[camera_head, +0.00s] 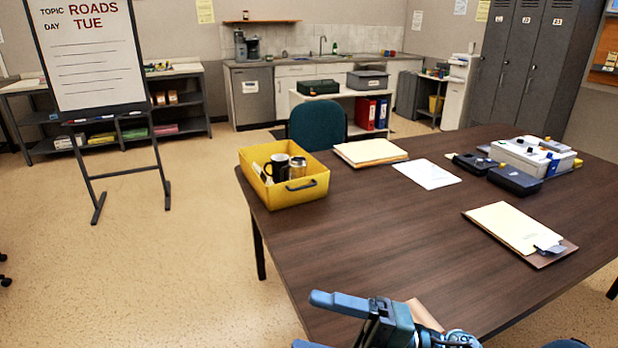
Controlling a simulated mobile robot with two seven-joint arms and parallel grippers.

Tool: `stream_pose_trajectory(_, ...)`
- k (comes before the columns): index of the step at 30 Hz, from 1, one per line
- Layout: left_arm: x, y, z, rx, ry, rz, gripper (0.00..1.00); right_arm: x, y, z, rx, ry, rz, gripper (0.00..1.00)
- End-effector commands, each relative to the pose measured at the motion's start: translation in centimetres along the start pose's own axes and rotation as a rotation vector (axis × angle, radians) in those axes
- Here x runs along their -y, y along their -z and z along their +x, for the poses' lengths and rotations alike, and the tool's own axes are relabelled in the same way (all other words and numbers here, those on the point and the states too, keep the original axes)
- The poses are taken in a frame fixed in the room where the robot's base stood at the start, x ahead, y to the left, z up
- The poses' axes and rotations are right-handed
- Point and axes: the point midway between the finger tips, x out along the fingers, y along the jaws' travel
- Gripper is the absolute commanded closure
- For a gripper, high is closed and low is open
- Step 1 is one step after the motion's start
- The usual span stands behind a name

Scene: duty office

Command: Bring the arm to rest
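My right gripper (312,322) shows at the bottom middle, over the near edge of the brown table (370,235). Its arm comes in from the lower right. One blue finger points left, and the tip of a second shows at the bottom edge, with a gap between them. I see nothing held in the gap. The lower part of the gripper is cut off by the frame. My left gripper is not in view.
A yellow tray (305,193) with a dark mug (277,168) and a jar (297,168) stands at the table's left corner. A clipboard (520,228), folders (370,152) and dark boxes (514,180) lie farther right. A tan piece (422,314) shows behind my gripper. The table's middle is clear.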

Motion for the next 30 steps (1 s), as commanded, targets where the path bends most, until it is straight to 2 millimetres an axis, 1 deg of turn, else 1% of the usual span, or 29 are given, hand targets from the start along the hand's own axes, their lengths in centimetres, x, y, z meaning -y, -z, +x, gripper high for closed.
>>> stream_pose_trajectory(1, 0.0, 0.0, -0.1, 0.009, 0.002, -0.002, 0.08, -0.3, -1.1, -0.6, 0.141, -0.128, 0.129, 0.28)
stream_pose_trajectory(2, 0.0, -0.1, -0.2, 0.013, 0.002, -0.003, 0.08, -0.2, -2.0, -1.2, 0.23, -0.194, 0.204, 0.28)
stream_pose_trajectory(4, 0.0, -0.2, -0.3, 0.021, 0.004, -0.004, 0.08, 1.0, -4.1, -3.7, 0.449, -0.324, 0.387, 0.28)
stream_pose_trajectory(5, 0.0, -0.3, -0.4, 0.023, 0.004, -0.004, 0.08, 2.0, -4.8, -5.0, 0.545, -0.367, 0.469, 0.28)
stream_pose_trajectory(6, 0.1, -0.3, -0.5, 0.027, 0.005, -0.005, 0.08, 3.8, -5.6, -7.0, 0.677, -0.416, 0.584, 0.28)
stream_pose_trajectory(7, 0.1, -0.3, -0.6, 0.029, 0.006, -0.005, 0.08, 5.5, -5.8, -8.5, 0.776, -0.445, 0.673, 0.28)
stream_pose_trajectory(8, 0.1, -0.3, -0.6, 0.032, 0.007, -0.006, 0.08, 7.3, -5.9, -10.1, 0.87, -0.466, 0.76, 0.28)
stream_pose_trajectory(9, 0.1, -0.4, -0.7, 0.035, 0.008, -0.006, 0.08, 9.5, -5.5, -11.9, 0.979, -0.484, 0.864, 0.28)
stream_pose_trajectory(10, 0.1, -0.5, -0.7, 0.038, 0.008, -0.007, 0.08, 11.2, -5.1, -13.1, 1.051, -0.491, 0.936, 0.28)
stream_pose_trajectory(12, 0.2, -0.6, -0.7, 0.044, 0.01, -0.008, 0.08, 14.7, -3.5, -15.4, 1.195, -0.494, 1.087, 0.28)
stream_pose_trajectory(15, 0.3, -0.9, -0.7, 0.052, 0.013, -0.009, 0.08, 18.5, -1.1, -17.5, 1.338, -0.482, 1.253, 0.28)
stream_pose_trajectory(18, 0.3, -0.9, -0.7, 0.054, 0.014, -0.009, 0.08, 20.7, 0.8, -18.7, 1.421, -0.468, 1.358, 0.28)
stream_pose_trajectory(21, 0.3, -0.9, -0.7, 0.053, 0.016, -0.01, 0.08, 21.7, 1.8, -19.1, 1.456, -0.458, 1.406, 0.28)
stream_pose_trajectory(30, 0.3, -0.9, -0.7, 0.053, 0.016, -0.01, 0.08, 21.8, 1.8, -19.1, 1.458, -0.458, 1.408, 0.28)
